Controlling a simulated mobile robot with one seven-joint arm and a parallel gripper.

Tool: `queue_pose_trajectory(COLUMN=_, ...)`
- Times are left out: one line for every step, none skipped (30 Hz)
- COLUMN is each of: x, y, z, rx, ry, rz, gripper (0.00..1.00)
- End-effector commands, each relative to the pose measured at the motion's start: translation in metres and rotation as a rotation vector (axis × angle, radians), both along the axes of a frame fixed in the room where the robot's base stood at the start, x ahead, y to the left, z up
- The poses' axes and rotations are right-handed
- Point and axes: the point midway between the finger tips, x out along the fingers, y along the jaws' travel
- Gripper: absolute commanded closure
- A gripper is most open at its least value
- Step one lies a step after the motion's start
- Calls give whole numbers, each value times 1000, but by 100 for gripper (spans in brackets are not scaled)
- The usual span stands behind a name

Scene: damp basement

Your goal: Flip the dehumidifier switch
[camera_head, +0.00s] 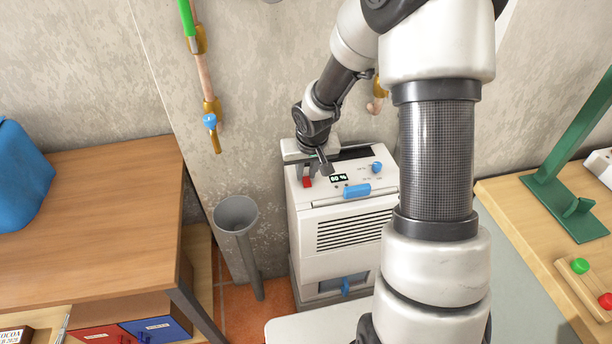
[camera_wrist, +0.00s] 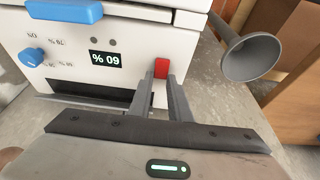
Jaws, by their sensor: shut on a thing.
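The white dehumidifier (camera_head: 341,215) stands on the floor against the wall. Its top panel has a lit display (camera_head: 338,177), a blue knob (camera_head: 376,167) and a red rocker switch (camera_head: 306,182) at the left end. In the wrist view the panel appears upside down, with the display (camera_wrist: 106,58) beside the red switch (camera_wrist: 161,69). My gripper (camera_head: 312,172) reaches down over that end of the panel. In the wrist view its two fingers (camera_wrist: 161,84) lie on either side of the red switch, shut on it. The tips partly hide the switch's edges.
A grey funnel-topped pipe (camera_head: 237,215) stands left of the dehumidifier. A wooden table (camera_head: 100,205) with a blue bag (camera_head: 18,178) is at the left. A workbench (camera_head: 520,215) with a green stand (camera_head: 575,160) is at the right. Pipes with a blue-handled valve (camera_head: 210,122) hang on the wall.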

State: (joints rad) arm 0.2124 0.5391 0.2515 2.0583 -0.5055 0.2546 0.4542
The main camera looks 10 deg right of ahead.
Motion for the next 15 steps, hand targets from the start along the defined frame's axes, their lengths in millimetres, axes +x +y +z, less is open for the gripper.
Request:
queue_pose_trajectory(x=0, y=1, z=0, rx=1, ry=1, rz=1, gripper=100)
queue_pose_trajectory(x=0, y=1, z=0, rx=1, ry=1, rz=1, gripper=100)
queue_pose_trajectory(x=0, y=1, z=0, rx=1, ry=1, rz=1, gripper=100)
queue_pose_trajectory(x=0, y=1, z=0, rx=1, ry=1, rz=1, gripper=100)
queue_pose_trajectory(x=0, y=1, z=0, rx=1, ry=1, rz=1, gripper=100)
queue_pose_trajectory(x=0, y=0, z=0, rx=1, ry=1, rz=1, gripper=78)
queue_pose_trajectory(x=0, y=0, z=0, rx=1, ry=1, rz=1, gripper=73)
queue_pose_trajectory(x=0, y=0, z=0, rx=1, ry=2, rz=1, gripper=68)
queue_pose_trajectory(x=0, y=0, z=0, rx=1, ry=2, rz=1, gripper=64)
queue_pose_trajectory(x=0, y=0, z=0, rx=1, ry=2, rz=0, gripper=64)
queue_pose_trajectory(x=0, y=0, z=0, rx=0, ry=2, rz=0, gripper=64)
queue_pose_trajectory(x=0, y=0, z=0, rx=0, ry=2, rz=0, gripper=64)
queue_pose_trajectory(x=0, y=0, z=0, rx=0, ry=2, rz=0, gripper=64)
queue_pose_trajectory(x=0, y=0, z=0, rx=0, ry=2, rz=0, gripper=64)
queue_pose_trajectory(x=0, y=0, z=0, rx=0, ry=2, rz=0, gripper=64)
